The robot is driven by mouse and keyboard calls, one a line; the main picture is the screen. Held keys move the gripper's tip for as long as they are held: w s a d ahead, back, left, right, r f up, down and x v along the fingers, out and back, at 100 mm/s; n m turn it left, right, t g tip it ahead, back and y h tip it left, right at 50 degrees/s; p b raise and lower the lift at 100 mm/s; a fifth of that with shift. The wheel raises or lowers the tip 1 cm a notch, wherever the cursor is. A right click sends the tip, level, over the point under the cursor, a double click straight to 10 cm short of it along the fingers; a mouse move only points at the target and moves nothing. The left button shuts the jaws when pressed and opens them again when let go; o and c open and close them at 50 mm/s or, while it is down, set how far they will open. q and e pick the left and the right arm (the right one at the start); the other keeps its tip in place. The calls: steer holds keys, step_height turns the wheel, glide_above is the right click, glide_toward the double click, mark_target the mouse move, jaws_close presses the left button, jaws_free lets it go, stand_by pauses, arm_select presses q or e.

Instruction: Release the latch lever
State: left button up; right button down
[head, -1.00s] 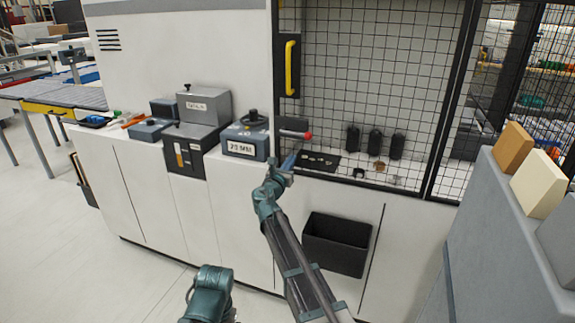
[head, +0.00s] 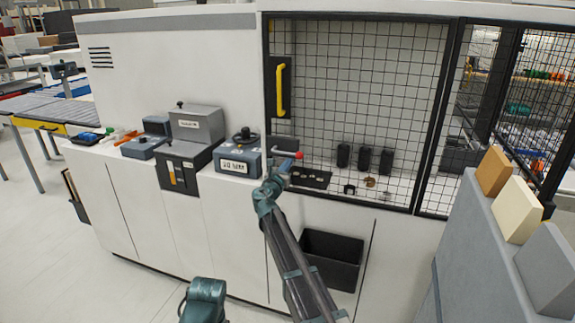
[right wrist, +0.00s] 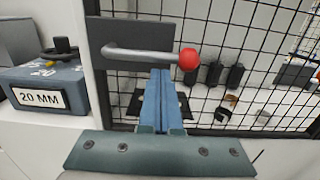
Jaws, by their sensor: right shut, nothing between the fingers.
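The latch lever (right wrist: 140,54) is a grey rod with a red ball knob (right wrist: 188,59), mounted on a dark plate (right wrist: 128,32) at the left edge of the mesh door. In the head view the red knob (head: 299,155) shows beside my right gripper (head: 280,165). In the right wrist view my right gripper (right wrist: 160,72) has its blue fingers together, with the tips just below the rod, left of the knob. I cannot tell whether they touch it. The fingers hold nothing. My left gripper is not in view; only part of an arm shows at the bottom.
The black mesh door (head: 350,60) has a yellow handle (head: 281,90). Several black cylinders stand behind the mesh. A blue-grey box marked 20 MM (right wrist: 42,92) sits close left of the lever. A black bin (head: 331,260) hangs below. Grey machinery with coloured blocks (head: 494,170) stands at right.

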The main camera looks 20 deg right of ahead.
steer(key=shift+r+n+p, duration=0.5)
steer(key=shift+n, duration=0.2)
step_height(320, 180, up, 6)
steer(key=w+a+n+p, duration=0.1)
steer(key=n+p, duration=0.5)
steer(key=n, duration=0.2)
steer(key=shift+a+r+y+p, duration=0.25)
steer(key=shift+y+p, duration=0.05)
steer(key=shift+p, duration=0.1)
steer(key=shift+a, duration=0.1)
stand_by(0.6)
